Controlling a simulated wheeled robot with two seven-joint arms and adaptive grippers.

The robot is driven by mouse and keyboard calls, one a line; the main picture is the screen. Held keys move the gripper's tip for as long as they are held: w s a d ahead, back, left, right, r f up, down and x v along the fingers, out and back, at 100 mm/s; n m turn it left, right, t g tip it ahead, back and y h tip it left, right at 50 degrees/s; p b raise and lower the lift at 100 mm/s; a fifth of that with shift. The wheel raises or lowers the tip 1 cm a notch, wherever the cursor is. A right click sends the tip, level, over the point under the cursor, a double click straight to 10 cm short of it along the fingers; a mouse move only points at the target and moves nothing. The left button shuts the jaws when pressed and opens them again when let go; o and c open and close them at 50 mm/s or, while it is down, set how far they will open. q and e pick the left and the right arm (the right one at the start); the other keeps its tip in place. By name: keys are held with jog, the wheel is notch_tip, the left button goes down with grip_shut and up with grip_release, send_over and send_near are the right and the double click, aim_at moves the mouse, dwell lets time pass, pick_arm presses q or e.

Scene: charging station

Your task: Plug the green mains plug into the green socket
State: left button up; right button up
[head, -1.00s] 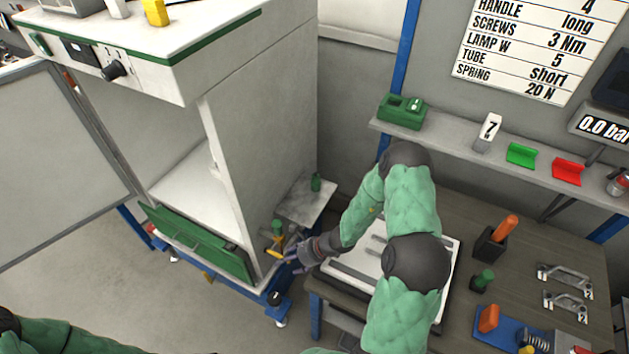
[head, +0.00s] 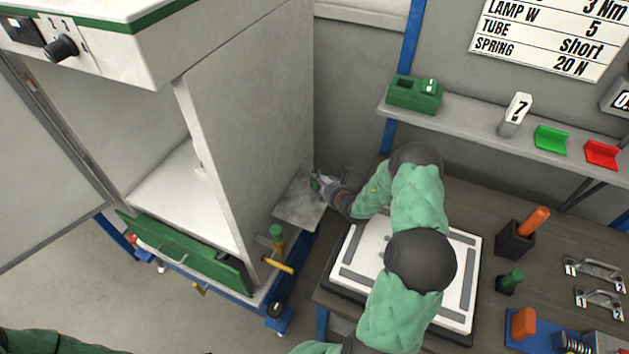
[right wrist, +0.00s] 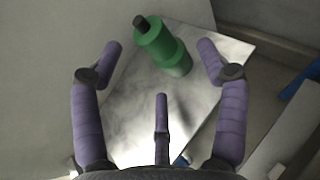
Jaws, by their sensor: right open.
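A green cylindrical piece with a dark tip, which looks like the green mains plug (right wrist: 162,47), stands on a small metal side shelf in the right wrist view. It shows small and partly hidden in the head view (head: 315,184). My right gripper (head: 326,186) is at this shelf. In the right wrist view its purple fingers (right wrist: 160,62) are spread, with the green piece between them and no clear contact. I cannot identify the green socket for certain; a green box with recesses (head: 414,95) sits on the wall shelf. My left gripper is out of view.
The side shelf (head: 294,210) adjoins a tall white cabinet (head: 250,120). A green-topped valve with a yellow lever (head: 279,266) sits below it. The workbench (head: 480,215) at right holds a white tray (head: 464,262), tools and a black holder (head: 515,240).

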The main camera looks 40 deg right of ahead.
jog(key=x, duration=0.3)
jog(key=b+x, duration=0.1)
jog(key=x, duration=0.1)
jog(key=shift+w+a+f, duration=0.1)
jog(key=shift+w+a, duration=0.1)
jog(key=shift+w, duration=0.2)
jog(key=shift+c, duration=0.2)
jog(key=c, duration=1.2)
